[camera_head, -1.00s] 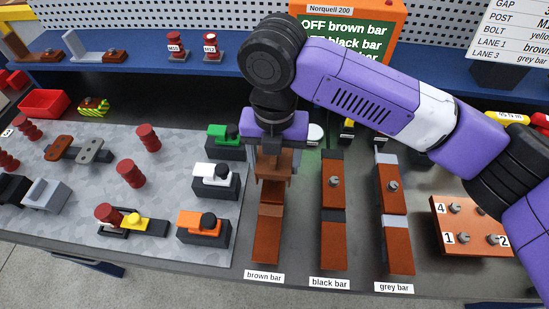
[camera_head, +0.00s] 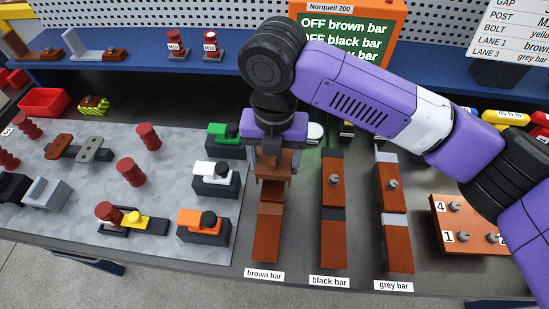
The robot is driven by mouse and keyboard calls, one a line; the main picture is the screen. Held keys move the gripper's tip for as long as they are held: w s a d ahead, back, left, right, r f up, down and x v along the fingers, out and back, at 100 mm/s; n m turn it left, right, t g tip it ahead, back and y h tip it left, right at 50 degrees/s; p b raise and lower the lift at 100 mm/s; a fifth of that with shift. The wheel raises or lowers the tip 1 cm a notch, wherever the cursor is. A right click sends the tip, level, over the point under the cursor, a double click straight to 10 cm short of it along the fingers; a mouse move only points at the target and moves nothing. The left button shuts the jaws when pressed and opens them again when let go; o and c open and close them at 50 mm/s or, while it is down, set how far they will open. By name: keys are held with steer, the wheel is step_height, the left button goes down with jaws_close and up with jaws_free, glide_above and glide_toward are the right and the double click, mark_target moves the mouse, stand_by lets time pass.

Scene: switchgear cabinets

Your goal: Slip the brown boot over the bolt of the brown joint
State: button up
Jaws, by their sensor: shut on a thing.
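My gripper (camera_head: 273,170) points down over the upper part of the brown bar (camera_head: 268,235), behind the "brown bar" label (camera_head: 264,275). It is shut on the brown boot (camera_head: 275,160), a brown-orange piece between its fingers. The boot is at the brown joint, where the upper bar piece meets the lower one. The joint's bolt is hidden by the boot and the gripper. I cannot tell whether the boot sits around the bolt or just above it.
The black bar (camera_head: 333,240) and grey bar (camera_head: 397,245) stand to the right with bare bolts. A white-topped clamp (camera_head: 215,178) and an orange-topped clamp (camera_head: 204,225) stand close on the left. A brown numbered block (camera_head: 470,225) is far right.

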steer(key=shift+f+b, duration=0.9)
steer(key=shift+f, duration=0.95)
steer(key=o, duration=1.4)
steer(key=shift+r, duration=0.1)
step_height(320, 180, up, 8)
steer(key=shift+f+b, duration=0.15)
steer(key=shift+b, duration=0.2)
